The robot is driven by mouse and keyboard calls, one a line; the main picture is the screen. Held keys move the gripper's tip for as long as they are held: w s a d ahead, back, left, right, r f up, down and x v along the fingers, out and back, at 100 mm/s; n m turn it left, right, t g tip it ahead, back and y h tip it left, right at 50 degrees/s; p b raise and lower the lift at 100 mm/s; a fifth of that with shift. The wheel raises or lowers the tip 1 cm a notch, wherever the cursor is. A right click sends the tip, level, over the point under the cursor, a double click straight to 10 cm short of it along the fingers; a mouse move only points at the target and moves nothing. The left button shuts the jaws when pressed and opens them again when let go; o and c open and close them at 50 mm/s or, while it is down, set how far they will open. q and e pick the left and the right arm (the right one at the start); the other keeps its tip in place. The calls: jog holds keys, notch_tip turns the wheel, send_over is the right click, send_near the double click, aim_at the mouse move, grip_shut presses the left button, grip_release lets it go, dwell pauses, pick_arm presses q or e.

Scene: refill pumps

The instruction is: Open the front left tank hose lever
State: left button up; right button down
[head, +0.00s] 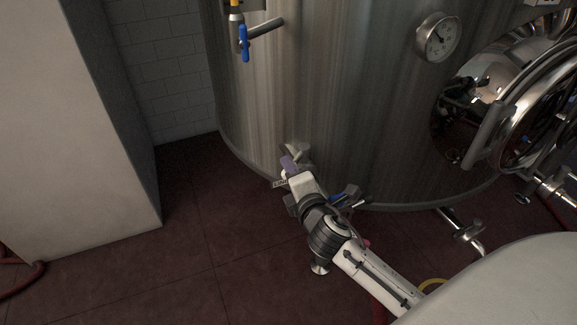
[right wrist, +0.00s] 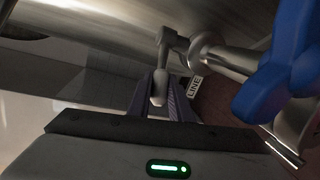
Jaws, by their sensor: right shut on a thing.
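The large steel tank (head: 330,110) fills the middle of the head view. My right gripper (head: 290,165) is low against its front, near the floor. In the right wrist view, the dark fingers of this gripper (right wrist: 165,97) are shut on a small grey metal handle (right wrist: 160,82) on a steel pipe fitting. The handle's lower end is partly hidden between the fingers. A blue lever (right wrist: 278,72) is to the right of the fingers, apart from them; it also shows beside my wrist in the head view (head: 347,192). My left gripper is not in view.
A white tag reading "LINE" (right wrist: 195,85) hangs beside the fitting. A higher blue lever (head: 244,43), a gauge (head: 437,37) and a round hatch (head: 540,110) are on the tank. A pale pillar (head: 75,130) stands left. The red floor (head: 190,235) between is clear.

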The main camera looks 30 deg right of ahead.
jog(key=c, duration=1.6)
grip_release()
jog(key=v, duration=1)
jog(key=shift+s+a, duration=0.1)
jog(key=shift+s, duration=0.05)
